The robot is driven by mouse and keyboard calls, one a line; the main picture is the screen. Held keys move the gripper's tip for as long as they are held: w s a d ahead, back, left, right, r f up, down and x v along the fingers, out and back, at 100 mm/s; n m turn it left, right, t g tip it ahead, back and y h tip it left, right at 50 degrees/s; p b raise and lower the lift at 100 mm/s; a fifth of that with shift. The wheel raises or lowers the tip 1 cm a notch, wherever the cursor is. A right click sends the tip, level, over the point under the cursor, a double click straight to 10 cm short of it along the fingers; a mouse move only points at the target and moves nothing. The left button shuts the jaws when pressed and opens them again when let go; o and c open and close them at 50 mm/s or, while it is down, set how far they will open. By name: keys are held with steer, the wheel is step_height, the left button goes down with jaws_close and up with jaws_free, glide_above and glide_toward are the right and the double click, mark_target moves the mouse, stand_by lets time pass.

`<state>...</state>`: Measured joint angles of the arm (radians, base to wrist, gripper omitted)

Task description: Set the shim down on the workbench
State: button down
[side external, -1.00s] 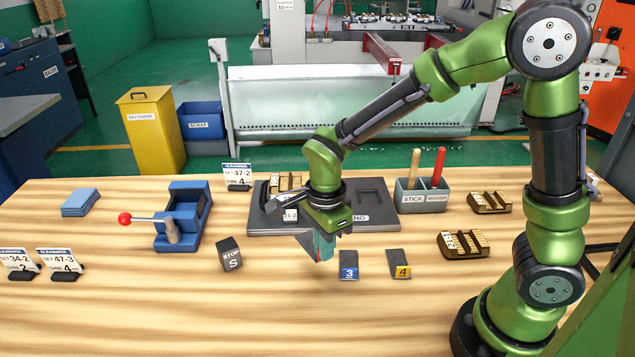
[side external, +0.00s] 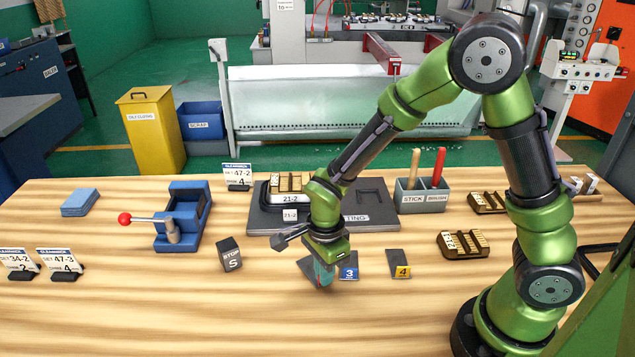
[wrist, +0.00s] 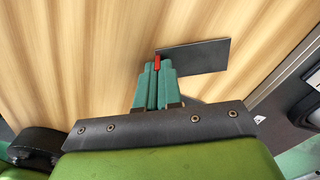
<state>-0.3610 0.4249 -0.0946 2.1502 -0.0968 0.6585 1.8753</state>
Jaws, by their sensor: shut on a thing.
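My gripper (side external: 323,281) points down low over the front middle of the workbench (side external: 200,310). In the wrist view its teal fingers (wrist: 157,68) are closed on the red end of a dark flat shim (wrist: 200,55). The shim also shows in the side view (side external: 306,267), to the left of the fingers, partly hidden by them. It is at or just above the wood; I cannot tell if it touches.
A STOP S block (side external: 230,254) and a blue fixture with a red-knobbed lever (side external: 185,225) stand left. The front is clear.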

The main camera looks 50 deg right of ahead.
steer(key=c, duration=1.5)
jaws_free()
steer(key=shift+c, duration=0.2)
steer(key=shift+r, duration=2.25)
steer(key=shift+o, duration=0.5)
steer(key=o, duration=0.5)
steer(key=shift+c, duration=0.2)
steer(key=shift+r, duration=0.1)
steer(key=shift+r, duration=1.9)
